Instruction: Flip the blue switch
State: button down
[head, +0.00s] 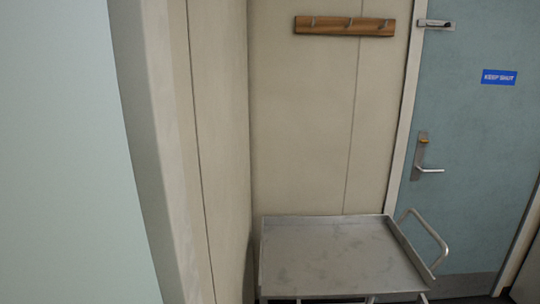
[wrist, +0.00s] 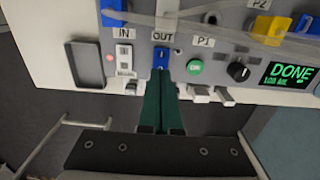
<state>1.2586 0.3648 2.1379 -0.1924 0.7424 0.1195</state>
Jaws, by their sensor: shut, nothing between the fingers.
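The blue switch (wrist: 160,57) sits on a grey control panel (wrist: 214,50) in the wrist view, just under the label OUT. My gripper (wrist: 161,80) shows as two dark green fingers pressed together, with nothing between them. Its tips are just below the blue switch in the picture. Whether they touch it I cannot tell. A white switch (wrist: 125,60) stands under the label IN to the left. Neither the panel nor my gripper shows in the head view.
A green button (wrist: 194,67), a black knob (wrist: 238,72) and a display reading DONE (wrist: 290,74) lie to the right. Clear tubing (wrist: 225,33) crosses above, by a yellow part (wrist: 270,28). The head view shows a metal trolley (head: 335,255) and a blue-grey door (head: 480,150).

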jog(key=shift+f, duration=0.8)
jog(key=shift+r, duration=3.55)
